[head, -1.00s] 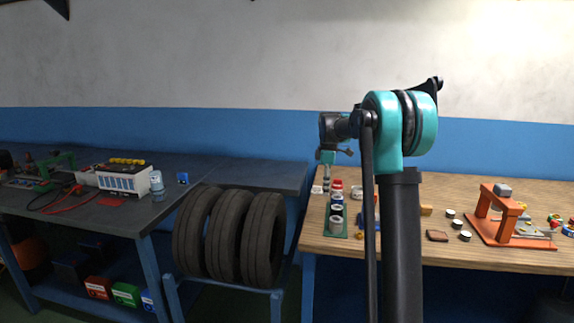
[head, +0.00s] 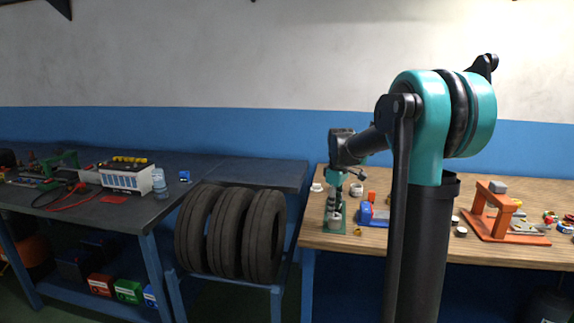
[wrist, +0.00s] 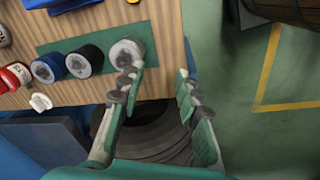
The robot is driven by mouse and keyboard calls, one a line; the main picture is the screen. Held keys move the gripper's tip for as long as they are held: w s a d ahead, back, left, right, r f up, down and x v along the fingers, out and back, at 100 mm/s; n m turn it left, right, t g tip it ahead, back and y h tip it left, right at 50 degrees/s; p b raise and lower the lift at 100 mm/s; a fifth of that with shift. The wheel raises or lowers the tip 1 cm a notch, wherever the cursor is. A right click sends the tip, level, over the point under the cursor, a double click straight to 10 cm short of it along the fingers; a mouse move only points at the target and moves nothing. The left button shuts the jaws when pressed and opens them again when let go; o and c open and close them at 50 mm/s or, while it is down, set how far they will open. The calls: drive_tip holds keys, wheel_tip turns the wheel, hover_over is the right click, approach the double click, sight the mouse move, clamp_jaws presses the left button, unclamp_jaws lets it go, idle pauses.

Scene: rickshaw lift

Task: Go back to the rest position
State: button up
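My gripper (head: 333,212) hangs down over the left end of the wooden workbench (head: 420,253) in the head view. In the wrist view, my gripper's fingers (wrist: 158,82) are spread apart with nothing between them. The left fingertip is close to a grey-white roll (wrist: 127,54) at the end of a green holder (wrist: 97,39); I cannot tell if they touch. Two darker rolls, one black (wrist: 85,62) and one blue-rimmed (wrist: 47,68), are beside it. In the head view my gripper partly hides the holder and rolls.
Tires (head: 228,237) stand on a blue rack left of the workbench. A dark table (head: 110,212) holds a battery-like box (head: 126,178) and a bottle (head: 159,182). An orange press (head: 493,211) stands at the workbench's right. Green floor (wrist: 265,140) is open beside the bench.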

drive_tip(key=s+f+m+t, duration=0.1)
drive_tip(key=s+f+m, duration=0.2)
drive_tip(key=s, duration=0.6)
drive_tip(key=s+d+f+m+t, duration=0.1)
drive_tip(key=s+f+m, duration=0.3)
drive_tip(key=s, duration=0.6)
drive_tip(key=s+d+f+m+t, duration=0.1)
drive_tip(key=s+f+m, duration=0.3)
drive_tip(key=s+f, duration=0.3)
drive_tip(key=s, duration=0.3)
drive_tip(key=shift+s+d+f, duration=0.15)
drive_tip(key=shift+d+f, duration=0.1)
